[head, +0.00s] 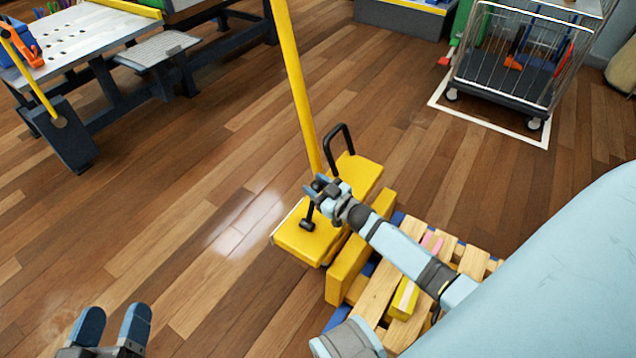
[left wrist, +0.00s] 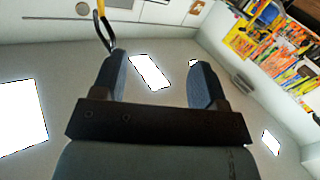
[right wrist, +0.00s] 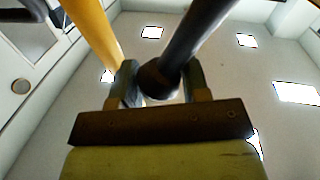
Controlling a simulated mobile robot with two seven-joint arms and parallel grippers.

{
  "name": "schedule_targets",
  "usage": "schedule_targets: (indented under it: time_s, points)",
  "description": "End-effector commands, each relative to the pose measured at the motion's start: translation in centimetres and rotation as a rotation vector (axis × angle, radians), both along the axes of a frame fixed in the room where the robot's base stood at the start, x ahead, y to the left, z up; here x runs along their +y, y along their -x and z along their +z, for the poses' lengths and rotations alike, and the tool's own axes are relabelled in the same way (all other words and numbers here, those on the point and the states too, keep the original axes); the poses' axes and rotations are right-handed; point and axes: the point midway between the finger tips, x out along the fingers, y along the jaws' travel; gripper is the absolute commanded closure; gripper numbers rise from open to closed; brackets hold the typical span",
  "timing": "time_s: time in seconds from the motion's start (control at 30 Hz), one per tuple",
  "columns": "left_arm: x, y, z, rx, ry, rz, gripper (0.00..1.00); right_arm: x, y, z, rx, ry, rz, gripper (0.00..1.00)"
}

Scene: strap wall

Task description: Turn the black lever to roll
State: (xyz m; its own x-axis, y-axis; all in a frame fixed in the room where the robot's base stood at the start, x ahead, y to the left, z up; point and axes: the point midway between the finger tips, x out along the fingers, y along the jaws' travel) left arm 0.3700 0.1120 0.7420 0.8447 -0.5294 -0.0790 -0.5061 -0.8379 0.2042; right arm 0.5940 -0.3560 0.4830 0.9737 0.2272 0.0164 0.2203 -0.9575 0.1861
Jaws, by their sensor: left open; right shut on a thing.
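The black lever (head: 308,218) stands up from the yellow strap machine (head: 298,238) on the floor. My right gripper (head: 325,188) is above the machine, shut on the lever's upper part. In the right wrist view the lever (right wrist: 196,40) shows as a black rod whose rounded dark end lies between the fingers of my right gripper (right wrist: 160,84). The gripper covers part of the lever in the head view. My left gripper (head: 113,322) is open and empty at the lower left, far from the machine; it is also open in the left wrist view (left wrist: 157,85).
A yellow post (head: 296,85) rises behind the lever, close to my right gripper. A black hoop handle (head: 342,143) stands at the machine's far end. A wooden pallet (head: 381,287) lies right of it. A wire cart (head: 505,65) stands far right. Floor on the left is clear.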

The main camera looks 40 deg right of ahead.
Motion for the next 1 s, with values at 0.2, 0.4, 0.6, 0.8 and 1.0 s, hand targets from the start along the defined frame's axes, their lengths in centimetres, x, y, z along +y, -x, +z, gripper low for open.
schedule_targets:
  time_s: [0.2,0.4,0.6,0.8,1.0]
  points:
    - [0.1,0.0,2.0,-0.050,0.034,0.021,0.33,2.8,1.2,0.9,-0.082,0.207,-0.002,1.00]
    - [0.2,0.0,3.9,-0.100,0.062,0.039,0.33,4.8,2.0,1.2,-0.103,0.260,-0.002,1.00]
    - [0.3,0.0,3.8,-0.106,0.064,0.041,0.33,5.0,2.1,1.0,-0.104,0.258,0.000,1.00]
    - [0.3,0.0,3.8,-0.106,0.064,0.041,0.33,5.0,2.1,0.9,-0.103,0.256,-0.001,0.40]
    - [0.3,0.0,3.8,-0.107,0.064,0.040,0.33,5.0,2.1,1.0,-0.104,0.257,0.000,0.33]
